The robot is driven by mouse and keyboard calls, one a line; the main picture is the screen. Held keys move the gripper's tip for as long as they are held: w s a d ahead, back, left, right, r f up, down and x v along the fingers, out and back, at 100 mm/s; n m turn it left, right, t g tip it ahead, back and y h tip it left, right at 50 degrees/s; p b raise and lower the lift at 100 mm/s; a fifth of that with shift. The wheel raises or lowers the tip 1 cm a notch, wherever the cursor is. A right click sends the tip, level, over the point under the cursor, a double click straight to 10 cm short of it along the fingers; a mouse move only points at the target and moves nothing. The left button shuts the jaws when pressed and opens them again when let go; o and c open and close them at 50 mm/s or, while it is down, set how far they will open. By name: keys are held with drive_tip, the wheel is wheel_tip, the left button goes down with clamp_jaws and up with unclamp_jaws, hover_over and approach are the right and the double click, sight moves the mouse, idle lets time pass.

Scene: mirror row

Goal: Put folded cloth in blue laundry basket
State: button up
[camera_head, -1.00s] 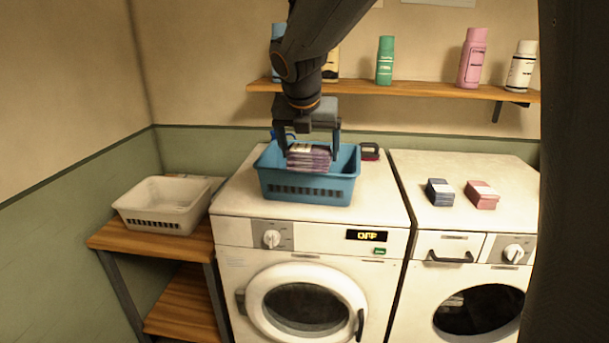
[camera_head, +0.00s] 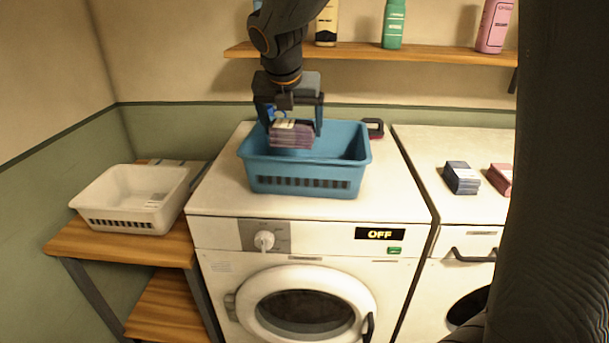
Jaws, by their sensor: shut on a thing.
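The blue laundry basket (camera_head: 305,182) stands upright on top of the left washing machine. My gripper (camera_head: 291,128) hangs over the left half of the basket, fingers pointing down. It is shut on a folded cloth (camera_head: 291,135), purple-pink and layered, with a pale label on top. The cloth is at about the height of the basket's rim, in front of its back wall; I cannot tell whether it touches the basket. Another folded cloth, dark blue (camera_head: 461,178), and a pink one (camera_head: 500,178) lie on the right machine.
A white basket (camera_head: 130,198) stands on a wooden shelf unit at the left. A wall shelf (camera_head: 400,52) with several bottles runs behind my arm. A dark red-edged object (camera_head: 373,128) lies behind the basket. My dark column hides the right side.

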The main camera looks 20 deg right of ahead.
sight(293, 166)
drive_tip(key=shift+w+f+b, duration=0.15)
drive_tip(key=shift+f+b, duration=0.1)
drive_tip(key=shift+f, duration=0.35)
drive_tip(key=shift+w+f+b, duration=0.15)
drive_tip(key=shift+f+b, duration=0.1)
drive_tip(key=shift+f, duration=0.3)
wheel_tip(293, 166, down, 10)
drive_tip(key=shift+r, duration=0.15)
drive_tip(key=o, duration=1)
drive_tip(key=shift+s+r, duration=0.15)
drive_tip(key=shift+r, duration=0.2)
drive_tip(key=v, duration=1.1)
drive_tip(key=shift+s+r, duration=0.1)
drive_tip(key=shift+s, duration=0.05)
